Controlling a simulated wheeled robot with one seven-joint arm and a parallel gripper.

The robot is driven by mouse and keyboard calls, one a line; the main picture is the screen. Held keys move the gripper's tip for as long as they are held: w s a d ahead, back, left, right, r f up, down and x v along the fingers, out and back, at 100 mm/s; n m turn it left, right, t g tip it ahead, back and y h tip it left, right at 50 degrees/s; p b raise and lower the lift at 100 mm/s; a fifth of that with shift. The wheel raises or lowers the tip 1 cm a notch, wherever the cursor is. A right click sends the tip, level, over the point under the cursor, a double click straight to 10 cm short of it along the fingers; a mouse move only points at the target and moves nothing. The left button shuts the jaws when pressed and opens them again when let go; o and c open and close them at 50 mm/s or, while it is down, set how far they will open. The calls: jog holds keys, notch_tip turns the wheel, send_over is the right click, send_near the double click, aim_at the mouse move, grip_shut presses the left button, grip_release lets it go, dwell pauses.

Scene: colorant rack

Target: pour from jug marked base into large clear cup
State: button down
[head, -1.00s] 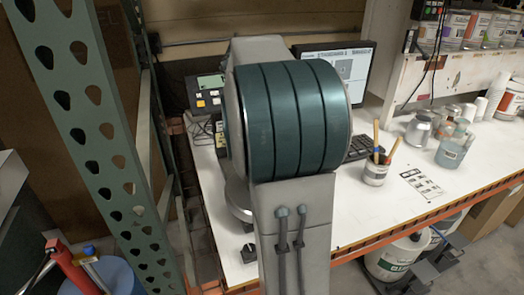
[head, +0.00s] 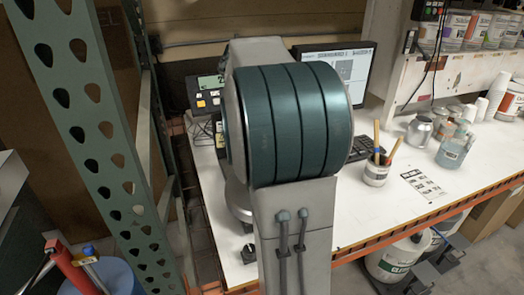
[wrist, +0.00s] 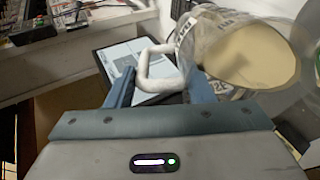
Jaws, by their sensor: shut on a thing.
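My gripper (wrist: 156,84) shows in the wrist view, with its two blue-grey fingers on either side of a thick white handle. The handle belongs to a see-through jug (wrist: 212,24) at the upper right, held tilted. Cream-coloured contents fill much of its visible opening. Dark printing on its side is too small and turned to read surely. In the head view my arm covers the gripper and the jug. I cannot make out the large clear cup in either view.
A monitor (head: 360,68) and a keypad display (head: 207,92) stand at the back of the white bench (head: 340,220). A brush pot (head: 376,173), a metal can (head: 419,131) and a bluish jar (head: 452,152) stand on the right. A green perforated post (head: 85,110) rises at left.

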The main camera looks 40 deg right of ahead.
jog(key=shift+d+r+p, duration=0.2)
jog(key=shift+r+p, duration=0.05)
jog(key=shift+p, duration=0.35)
jog(key=d+y+p, duration=0.2)
jog(key=p, duration=0.5)
jog(key=shift+d+f+y, duration=0.2)
jog(key=shift+y, duration=0.2)
jog(key=shift+d+f+y, duration=0.3)
jog(key=shift+f, duration=0.2)
jog(key=shift+d+f+y, duration=0.25)
jog(key=shift+f+y, duration=0.05)
jog(key=shift+f, duration=0.15)
jog(key=shift+d+f+y, duration=4)
jog(key=shift+d+f, duration=0.35)
jog(key=shift+f, duration=1.2)
jog(key=shift+g, duration=0.3)
jog(key=r, duration=0.5)
jog(key=shift+w, duration=0.3)
jog(key=shift+f, duration=0.15)
